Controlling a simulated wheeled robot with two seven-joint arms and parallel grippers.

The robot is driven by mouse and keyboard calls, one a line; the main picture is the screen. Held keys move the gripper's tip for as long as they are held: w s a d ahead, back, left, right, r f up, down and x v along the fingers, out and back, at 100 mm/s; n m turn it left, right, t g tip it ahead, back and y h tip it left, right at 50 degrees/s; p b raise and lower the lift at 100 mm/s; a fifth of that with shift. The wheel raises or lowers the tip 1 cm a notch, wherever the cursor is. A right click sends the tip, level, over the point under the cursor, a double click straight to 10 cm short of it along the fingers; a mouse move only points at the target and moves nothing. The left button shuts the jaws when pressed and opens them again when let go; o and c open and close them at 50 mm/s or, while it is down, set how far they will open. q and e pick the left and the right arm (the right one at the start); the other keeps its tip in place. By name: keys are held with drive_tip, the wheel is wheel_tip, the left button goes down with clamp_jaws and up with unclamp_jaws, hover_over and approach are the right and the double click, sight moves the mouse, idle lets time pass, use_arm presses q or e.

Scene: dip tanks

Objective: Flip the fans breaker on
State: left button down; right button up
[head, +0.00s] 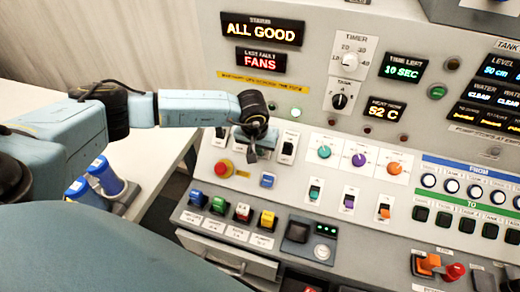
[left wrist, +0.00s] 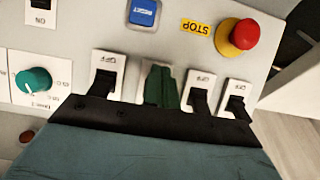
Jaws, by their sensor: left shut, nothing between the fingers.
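A row of black breaker switches on white plates sits on the sloped panel. In the head view the rightmost breaker (head: 288,147) shows clear of my gripper. In the left wrist view the row shows upside down, with one breaker (left wrist: 103,82) left of my fingers and two others (left wrist: 199,98) to their right. My left gripper (head: 262,146) is shut and empty, its dark green fingertips (left wrist: 160,88) over the plate between these breakers. The fingers hide that plate's switch; I cannot tell whether they touch it. Which breaker is the fans one is not legible. My right gripper is out of view.
A red stop button (head: 223,168) and a blue reset button (head: 267,180) lie just below the breakers. Knobs (head: 324,152) stand to the right. The status display (head: 262,29) reads ALL GOOD; the last fault display (head: 261,61) reads FANS.

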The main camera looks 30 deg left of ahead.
use_arm(q)
drive_tip(key=shift+w+r, duration=0.15)
drive_tip(key=shift+w, duration=0.1)
drive_tip(key=shift+w+a+r+b, duration=0.1)
drive_tip(key=shift+w+a+b, duration=0.05)
drive_tip(key=shift+w+b, duration=0.2)
drive_tip(key=shift+w, duration=0.1)
drive_tip(key=shift+s+d+r+p, duration=0.15)
drive_tip(key=shift+s+r+p, duration=0.15)
drive_tip(key=shift+s+p, duration=0.35)
drive_tip(key=shift+s+d+r+p, duration=0.2)
drive_tip(key=shift+s+r+p, duration=0.15)
drive_tip(key=shift+s+p, duration=0.25)
drive_tip(key=shift+s+d+r+p, duration=0.15)
drive_tip(key=shift+s+r+p, duration=0.15)
drive_tip(key=shift+s+p, duration=0.35)
drive_tip(key=shift+s, duration=0.15)
drive_tip(key=p+v, duration=0.5)
drive_tip(key=v, duration=0.2)
drive_tip(key=shift+r, duration=0.15)
drive_tip(key=shift+s, duration=0.15)
